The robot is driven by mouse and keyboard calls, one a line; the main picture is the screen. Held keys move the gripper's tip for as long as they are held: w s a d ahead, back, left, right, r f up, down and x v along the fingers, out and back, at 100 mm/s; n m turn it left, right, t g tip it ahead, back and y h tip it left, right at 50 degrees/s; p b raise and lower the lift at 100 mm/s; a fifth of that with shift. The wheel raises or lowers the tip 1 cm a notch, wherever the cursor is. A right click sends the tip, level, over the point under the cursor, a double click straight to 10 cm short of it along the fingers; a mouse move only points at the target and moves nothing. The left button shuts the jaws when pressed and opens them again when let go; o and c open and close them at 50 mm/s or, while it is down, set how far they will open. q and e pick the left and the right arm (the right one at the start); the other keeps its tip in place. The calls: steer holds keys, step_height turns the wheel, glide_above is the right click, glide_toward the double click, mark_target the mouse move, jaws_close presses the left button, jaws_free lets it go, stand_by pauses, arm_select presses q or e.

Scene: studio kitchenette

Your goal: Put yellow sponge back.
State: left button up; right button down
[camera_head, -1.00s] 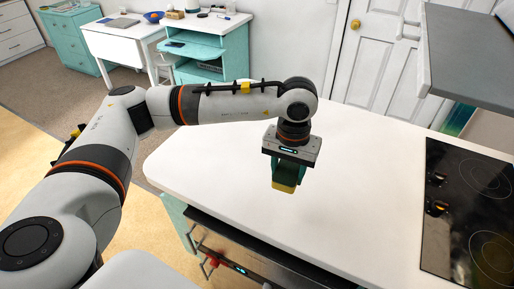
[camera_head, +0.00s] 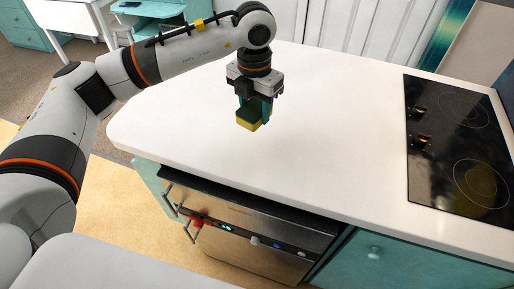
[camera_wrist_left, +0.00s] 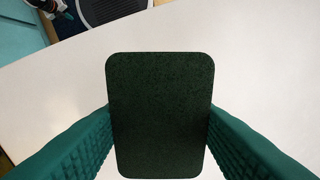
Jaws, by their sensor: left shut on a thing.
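The yellow sponge (camera_head: 248,121) has a dark green scouring side and is held in my left gripper (camera_head: 256,108), above the white countertop. In the left wrist view the sponge's dark green face (camera_wrist_left: 160,115) fills the middle, between the two teal fingers of my left gripper (camera_wrist_left: 160,140). The fingers touch its left and right edges. I cannot tell from these views how far the sponge is above the counter. My right gripper is not in view.
The white countertop (camera_head: 300,160) is bare around the sponge. A black cooktop (camera_head: 460,145) is set in it at the right. An oven (camera_head: 255,235) is below the counter's front edge, with a teal cabinet door (camera_head: 375,262) to its right.

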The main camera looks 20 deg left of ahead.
mark_target(257, 145)
arm_select(q)
steer(key=n, duration=0.2)
steer(key=shift+w+d+f+n, duration=0.15)
steer(key=shift+f+n, duration=0.05)
steer(key=shift+n, duration=0.1)
steer(key=shift+f+n, duration=0.15)
steer(key=shift+n, duration=0.15)
step_height(257, 145, down, 10)
steer(key=shift+r+p, duration=0.2)
steer(key=shift+p, duration=0.8)
steer(key=shift+f, duration=0.1)
steer(key=shift+f+b, duration=0.15)
steer(key=shift+b, duration=0.15)
steer(key=o, duration=0.9)
